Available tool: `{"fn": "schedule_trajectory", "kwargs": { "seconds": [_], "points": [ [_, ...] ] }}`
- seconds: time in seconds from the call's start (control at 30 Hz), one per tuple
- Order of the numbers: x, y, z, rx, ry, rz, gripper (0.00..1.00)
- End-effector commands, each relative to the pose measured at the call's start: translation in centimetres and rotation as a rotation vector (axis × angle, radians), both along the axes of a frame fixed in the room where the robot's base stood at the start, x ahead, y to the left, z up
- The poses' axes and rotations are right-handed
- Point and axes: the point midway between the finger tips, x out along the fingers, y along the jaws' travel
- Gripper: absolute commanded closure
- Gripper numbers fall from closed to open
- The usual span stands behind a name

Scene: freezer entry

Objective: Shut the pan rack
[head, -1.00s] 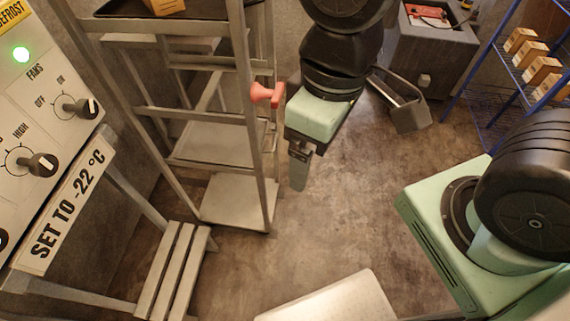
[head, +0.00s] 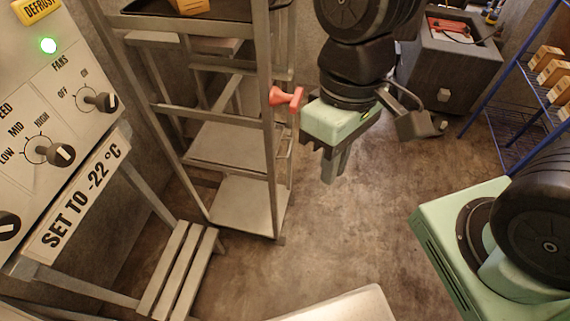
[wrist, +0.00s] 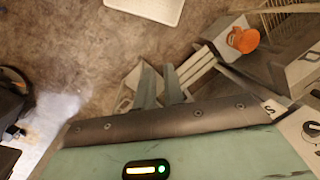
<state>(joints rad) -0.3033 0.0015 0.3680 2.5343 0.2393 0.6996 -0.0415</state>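The pan rack (head: 183,112) is a tall grey metal frame with shelves, left of centre in the head view. A red handle (head: 287,98) sticks out to the right from its near right post. I cannot tell how far the rack stands open. My gripper (head: 334,170) points down, just right of the handle and apart from it. In the wrist view, the two fingers of my gripper (wrist: 160,72) stand a small gap apart with nothing between them. An orange-red knob (wrist: 243,39), which looks like the same handle, is right of them.
A control panel (head: 55,110) and a slatted bench (head: 180,270) are at the left. A dark box (head: 450,65) and a blue wire rack with cartons (head: 515,100) stand at the back right. A pale slab (head: 340,305) is at the near edge. The floor between is clear.

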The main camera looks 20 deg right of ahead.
Motion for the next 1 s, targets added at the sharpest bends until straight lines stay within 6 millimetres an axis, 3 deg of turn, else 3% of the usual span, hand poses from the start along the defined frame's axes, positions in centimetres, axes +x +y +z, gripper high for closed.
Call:
{"fn": "schedule_trajectory", "kwargs": {
  "seconds": [0.03, 0.1, 0.37, 0.57, 0.8, 1.0],
  "points": [
    [0.3, -0.4, -2.3, 0.006, 0.087, -0.083, 1.0],
    [0.7, -0.6, -4.6, 0.027, 0.216, -0.205, 1.0],
    [3.6, -0.8, -11.5, 0.206, 0.673, -0.679, 1.0],
    [7.8, -1.8, -16.8, 0.436, 0.975, -1.05, 1.0],
    [14.1, -5.9, -24.3, 0.804, 1.249, -1.502, 1.0],
    [17.4, -10.2, -30.0, 1.078, 1.363, -1.796, 1.0]
  ]
}}
